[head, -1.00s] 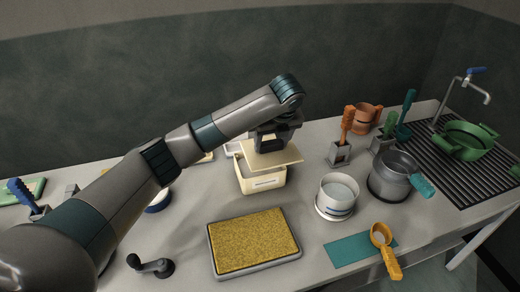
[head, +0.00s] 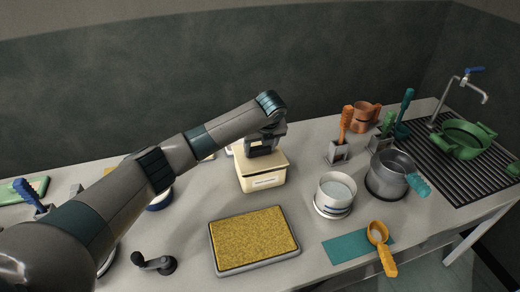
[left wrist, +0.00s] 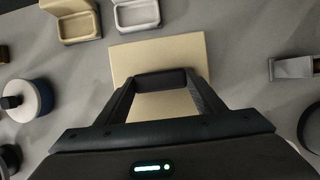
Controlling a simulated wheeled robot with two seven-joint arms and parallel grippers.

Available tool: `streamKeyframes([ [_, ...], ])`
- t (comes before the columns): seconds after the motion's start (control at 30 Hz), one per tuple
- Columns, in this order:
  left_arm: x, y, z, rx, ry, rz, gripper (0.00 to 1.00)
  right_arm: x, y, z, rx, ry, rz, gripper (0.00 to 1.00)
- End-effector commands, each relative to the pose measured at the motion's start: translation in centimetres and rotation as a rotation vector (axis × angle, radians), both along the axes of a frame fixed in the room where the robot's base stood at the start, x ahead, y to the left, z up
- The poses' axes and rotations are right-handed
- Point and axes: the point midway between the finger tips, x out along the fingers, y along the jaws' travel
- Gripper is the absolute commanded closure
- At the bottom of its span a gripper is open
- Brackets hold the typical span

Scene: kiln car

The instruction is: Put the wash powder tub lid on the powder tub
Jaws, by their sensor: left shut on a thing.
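The powder tub (head: 264,180) is a cream box with a pale label on its front, standing on the counter in the middle of the head view. Its lid (head: 273,161), a flat cream panel, lies level on the tub's top and looks in line with its walls. In the left wrist view the lid (left wrist: 190,52) fills the middle and hides the tub below. My left gripper (head: 263,150) is above the lid, its fingers (left wrist: 160,82) shut on the lid's handle, which is mostly hidden. My right gripper is not in either view.
A yellow sponge tray (head: 223,269) lies in front of the tub. A white pot (head: 335,194) and a grey pot (head: 388,177) stand to the right. Two small open boxes, beige (left wrist: 78,28) and white (left wrist: 138,16), are close by in the left wrist view.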

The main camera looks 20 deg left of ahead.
Motion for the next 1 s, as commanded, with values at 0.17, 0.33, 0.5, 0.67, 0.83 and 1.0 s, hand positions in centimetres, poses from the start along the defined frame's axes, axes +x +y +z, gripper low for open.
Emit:
streamKeyframes([
  [0.17, 0.0, -0.1, -1.4, -0.001, 0.000, 0.000, 0.62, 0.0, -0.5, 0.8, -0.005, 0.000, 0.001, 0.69],
  [0.33, 0.0, 0.0, -1.5, -0.001, -0.002, -0.001, 0.62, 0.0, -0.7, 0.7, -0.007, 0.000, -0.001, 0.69],
  [0.5, 0.0, 0.0, -1.6, -0.001, -0.001, 0.000, 0.62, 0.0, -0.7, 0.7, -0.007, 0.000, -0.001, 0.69],
  [0.67, 0.0, 0.0, -1.8, -0.001, -0.001, 0.000, 0.19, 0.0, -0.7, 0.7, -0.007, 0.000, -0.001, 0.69],
  [0.83, 0.0, 0.0, -1.8, -0.001, -0.001, 0.000, 0.19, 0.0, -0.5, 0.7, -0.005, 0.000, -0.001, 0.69],
  [1.0, 0.0, 0.0, -1.7, -0.001, -0.001, 0.000, 0.19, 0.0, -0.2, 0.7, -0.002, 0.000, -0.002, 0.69],
])
